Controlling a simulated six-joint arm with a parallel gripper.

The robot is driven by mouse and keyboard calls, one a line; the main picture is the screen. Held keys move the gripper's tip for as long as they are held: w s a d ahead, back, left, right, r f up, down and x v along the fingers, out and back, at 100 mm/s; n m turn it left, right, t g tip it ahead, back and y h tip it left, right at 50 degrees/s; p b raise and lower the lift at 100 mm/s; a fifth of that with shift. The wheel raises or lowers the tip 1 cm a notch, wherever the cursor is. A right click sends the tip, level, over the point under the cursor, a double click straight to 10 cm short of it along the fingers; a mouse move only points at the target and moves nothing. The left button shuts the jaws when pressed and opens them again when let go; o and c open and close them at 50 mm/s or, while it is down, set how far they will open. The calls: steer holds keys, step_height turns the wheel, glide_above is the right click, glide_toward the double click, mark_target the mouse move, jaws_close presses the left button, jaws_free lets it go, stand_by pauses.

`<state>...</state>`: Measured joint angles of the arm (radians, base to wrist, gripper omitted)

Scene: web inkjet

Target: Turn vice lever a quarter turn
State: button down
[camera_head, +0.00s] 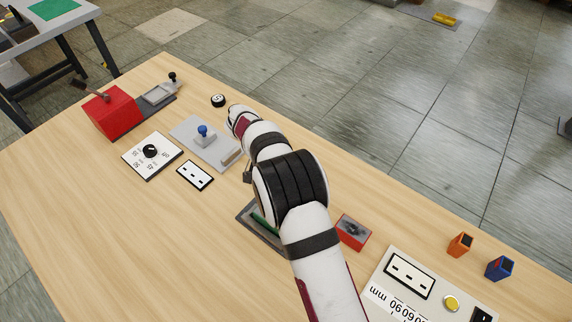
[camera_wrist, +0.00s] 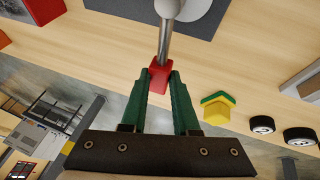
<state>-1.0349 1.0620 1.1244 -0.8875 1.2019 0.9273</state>
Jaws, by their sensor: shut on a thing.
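In the wrist view, the lever (camera_wrist: 165,42) is a thin metal rod that runs from a pale rounded hub (camera_wrist: 194,8) at the top edge to a red end grip (camera_wrist: 158,79). The hub is cut off by the frame and sits over a dark grey plate (camera_wrist: 120,8). My gripper (camera_wrist: 160,76) has two green fingers, and their tips are shut on the red grip, one on each side. In the head view my white arm hides the jaws and the lever, so I cannot tell the lever's angle there.
In the head view, a red box (camera_head: 112,112), a dial panel (camera_head: 152,155), a blue-knobbed plate (camera_head: 203,140) and a slotted panel (camera_head: 195,175) lie left of my arm. A red box (camera_head: 353,232) and a control panel (camera_head: 428,288) lie right. The table's left front is clear.

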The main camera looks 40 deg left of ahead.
steer(key=shift+d+m, duration=0.3)
stand_by(0.4)
steer(key=c, duration=0.7)
jaws_free()
steer(key=shift+o, duration=0.2)
steer(key=v, duration=1.5)
steer(key=shift+a+r, duration=0.35)
steer(key=shift+s, duration=0.1)
